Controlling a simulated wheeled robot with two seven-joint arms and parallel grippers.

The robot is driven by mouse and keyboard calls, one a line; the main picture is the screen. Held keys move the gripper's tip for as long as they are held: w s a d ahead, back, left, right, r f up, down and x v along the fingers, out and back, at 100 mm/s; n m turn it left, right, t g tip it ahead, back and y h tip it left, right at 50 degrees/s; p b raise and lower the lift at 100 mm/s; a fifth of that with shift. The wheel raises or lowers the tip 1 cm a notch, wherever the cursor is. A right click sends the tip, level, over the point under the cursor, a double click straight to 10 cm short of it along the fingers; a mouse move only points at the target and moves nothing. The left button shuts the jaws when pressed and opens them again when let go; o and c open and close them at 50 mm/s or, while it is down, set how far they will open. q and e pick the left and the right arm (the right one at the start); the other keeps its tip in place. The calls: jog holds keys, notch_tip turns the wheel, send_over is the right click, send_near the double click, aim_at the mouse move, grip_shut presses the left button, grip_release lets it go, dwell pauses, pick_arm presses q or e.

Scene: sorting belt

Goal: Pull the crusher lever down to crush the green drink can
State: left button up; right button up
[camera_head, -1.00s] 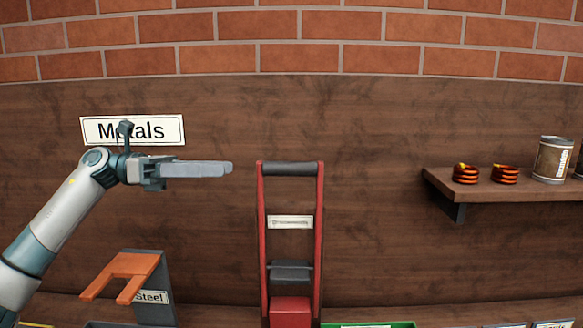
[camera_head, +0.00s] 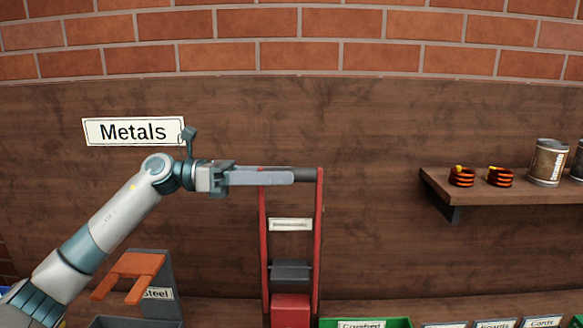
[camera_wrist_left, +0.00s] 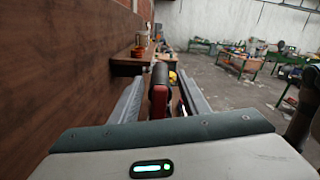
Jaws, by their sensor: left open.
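The can crusher has a red frame (camera_head: 318,235) with a dark lever bar (camera_head: 306,174) across its top. My left gripper (camera_head: 292,177) is level with this bar and covers its left part in the head view. In the left wrist view the dark bar end (camera_wrist_left: 160,75) and red frame lie between the two open fingers (camera_wrist_left: 160,98). Whether the fingers touch the bar cannot be told. A dark pressing block (camera_head: 291,271) sits above a red base block (camera_head: 290,308). The green drink can is not visible. My right gripper is not in view.
A "Metals" sign (camera_head: 133,131) is on the wooden wall. An orange forked piece (camera_head: 130,275) stands lower left beside a "Steel" label. A shelf (camera_head: 500,190) at right holds copper coils and a tin. A green bin (camera_head: 365,323) is at the bottom.

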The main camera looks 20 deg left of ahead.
pick_arm(q)
jog(key=shift+p+x, duration=0.45)
jog(key=shift+x, duration=1)
grip_shut()
jog(key=shift+f, duration=0.1)
